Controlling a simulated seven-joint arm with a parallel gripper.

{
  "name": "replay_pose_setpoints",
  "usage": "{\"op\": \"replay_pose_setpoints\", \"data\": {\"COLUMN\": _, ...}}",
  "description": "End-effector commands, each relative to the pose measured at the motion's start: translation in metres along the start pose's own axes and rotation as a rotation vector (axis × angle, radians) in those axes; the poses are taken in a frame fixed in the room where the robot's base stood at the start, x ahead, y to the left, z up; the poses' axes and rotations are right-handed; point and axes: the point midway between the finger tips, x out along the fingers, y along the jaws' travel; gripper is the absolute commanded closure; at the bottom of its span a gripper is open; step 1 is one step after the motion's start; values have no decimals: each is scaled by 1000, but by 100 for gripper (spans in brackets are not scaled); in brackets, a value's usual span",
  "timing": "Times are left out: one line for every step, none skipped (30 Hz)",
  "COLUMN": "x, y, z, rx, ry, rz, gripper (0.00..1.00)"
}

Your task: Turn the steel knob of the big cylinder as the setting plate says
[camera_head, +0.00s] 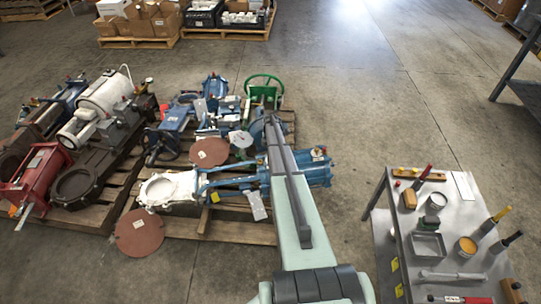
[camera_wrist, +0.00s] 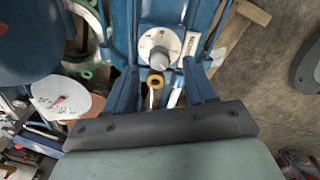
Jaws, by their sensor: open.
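The big blue cylinder (camera_head: 315,172) lies on a pallet in the head view, partly covered by my arm. In the wrist view a round white dial plate (camera_wrist: 148,38) sits on blue metal, with a grey steel knob (camera_wrist: 159,59) at its lower edge. A narrow pale plate (camera_wrist: 191,44) stands just right of the dial; its marks are too small to read. My gripper (camera_wrist: 160,72) is open, its dark fingers left and right below the knob, with nothing seen between them touching. In the head view my gripper is hidden behind my arm.
A brass-yellow fitting (camera_wrist: 154,84) shows between the fingers. Another white dial with a red pointer (camera_wrist: 62,100) is at the left. Blue valves and a green handwheel (camera_head: 264,86) crowd the pallet. A steel tool table (camera_head: 450,245) stands right; floor between is clear.

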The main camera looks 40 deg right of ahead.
Motion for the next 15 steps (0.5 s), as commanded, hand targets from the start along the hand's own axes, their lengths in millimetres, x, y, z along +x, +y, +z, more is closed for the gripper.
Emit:
{"op": "replay_pose_setpoints", "data": {"x": 8, "y": 1, "z": 0, "rx": 0, "ry": 0, "rz": -1, "gripper": 45}}
{"op": "replay_pose_setpoints", "data": {"x": 11, "y": 1, "z": 0, "rx": 0, "ry": 0, "rz": 0, "gripper": 45}}
{"op": "replay_pose_setpoints", "data": {"x": 15, "y": 1, "z": 0, "rx": 0, "ry": 0, "rz": 1, "gripper": 45}}
{"op": "replay_pose_setpoints", "data": {"x": 17, "y": 1, "z": 0, "rx": 0, "ry": 0, "rz": 1, "gripper": 45}}
{"op": "replay_pose_setpoints", "data": {"x": 20, "y": 1, "z": 0, "rx": 0, "ry": 0, "rz": 1, "gripper": 45}}
{"op": "replay_pose_setpoints", "data": {"x": 23, "y": 1, "z": 0, "rx": 0, "ry": 0, "rz": 1, "gripper": 45}}
{"op": "replay_pose_setpoints", "data": {"x": 24, "y": 1, "z": 0, "rx": 0, "ry": 0, "rz": 0, "gripper": 45}}
{"op": "replay_pose_setpoints", "data": {"x": 26, "y": 0, "z": 0, "rx": 0, "ry": 0, "rz": 0, "gripper": 45}}
{"op": "replay_pose_setpoints", "data": {"x": 27, "y": 0, "z": 0, "rx": 0, "ry": 0, "rz": 0, "gripper": 45}}
{"op": "replay_pose_setpoints", "data": {"x": 28, "y": 0, "z": 0, "rx": 0, "ry": 0, "rz": 0, "gripper": 45}}
{"op": "replay_pose_setpoints", "data": {"x": 29, "y": 0, "z": 0, "rx": 0, "ry": 0, "rz": 0, "gripper": 45}}
{"op": "replay_pose_setpoints", "data": {"x": 29, "y": 0, "z": 0, "rx": 0, "ry": 0, "rz": 0, "gripper": 45}}
{"op": "replay_pose_setpoints", "data": {"x": 29, "y": 0, "z": 0, "rx": 0, "ry": 0, "rz": 0, "gripper": 45}}
{"op": "replay_pose_setpoints", "data": {"x": 30, "y": 0, "z": 0, "rx": 0, "ry": 0, "rz": 1, "gripper": 45}}
{"op": "replay_pose_setpoints", "data": {"x": 29, "y": 0, "z": 0, "rx": 0, "ry": 0, "rz": 1, "gripper": 45}}
